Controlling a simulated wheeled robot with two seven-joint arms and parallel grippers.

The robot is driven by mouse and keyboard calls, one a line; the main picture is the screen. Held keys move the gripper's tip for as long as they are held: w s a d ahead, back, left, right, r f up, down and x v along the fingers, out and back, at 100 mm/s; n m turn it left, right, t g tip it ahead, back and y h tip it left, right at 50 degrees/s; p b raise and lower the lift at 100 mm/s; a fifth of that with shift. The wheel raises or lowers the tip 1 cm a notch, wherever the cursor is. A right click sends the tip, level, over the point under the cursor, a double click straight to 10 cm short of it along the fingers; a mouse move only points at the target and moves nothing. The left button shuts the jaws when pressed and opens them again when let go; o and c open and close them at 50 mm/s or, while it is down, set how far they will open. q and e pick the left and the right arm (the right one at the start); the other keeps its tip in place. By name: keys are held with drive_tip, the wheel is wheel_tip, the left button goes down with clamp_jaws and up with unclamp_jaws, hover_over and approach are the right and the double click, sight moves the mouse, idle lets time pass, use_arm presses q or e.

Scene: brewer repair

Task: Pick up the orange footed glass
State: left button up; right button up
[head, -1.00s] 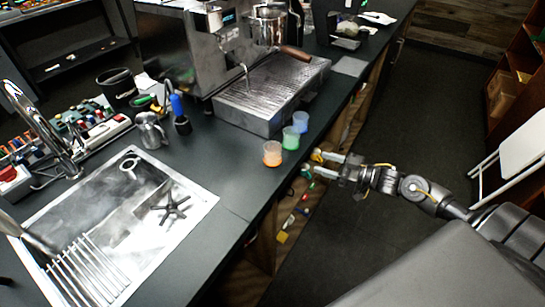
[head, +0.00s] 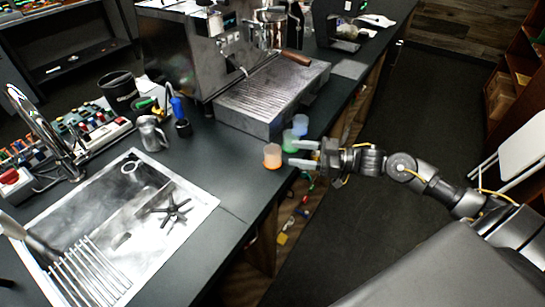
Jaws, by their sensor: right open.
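The orange footed glass (head: 272,156) stands upright on the dark counter near its right edge, in front of the espresso machine. A green glass (head: 290,140) and a blue glass (head: 300,124) stand in a row behind it. My right gripper (head: 297,154) is open and comes in from the right at the counter edge. Its two fingers point left, their tips close to the right side of the orange glass. I cannot tell whether they touch it. The gripper partly covers the area beside the green glass. My left gripper is not in view.
The espresso machine's metal drip tray (head: 272,95) stands behind the glasses. A sink (head: 120,225) with a rack is at the left. A metal pitcher (head: 152,134) stands above it. The counter between sink and glasses is clear. A white folding chair (head: 515,145) stands at the right.

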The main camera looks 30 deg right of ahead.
drive_tip(key=shift+w+a+r+p, duration=0.15)
drive_tip(key=shift+w+a+p, duration=0.15)
drive_tip(key=shift+a+p, duration=0.05)
drive_tip(key=p+x, duration=0.1)
drive_tip(key=x, duration=0.2)
drive_tip(key=shift+w+a, duration=0.2)
drive_tip(key=shift+w, duration=0.05)
drive_tip(key=shift+w+a+f, duration=0.2)
drive_tip(key=shift+a, duration=0.05)
drive_tip(key=shift+c, duration=0.2)
drive_tip(key=c, duration=0.7)
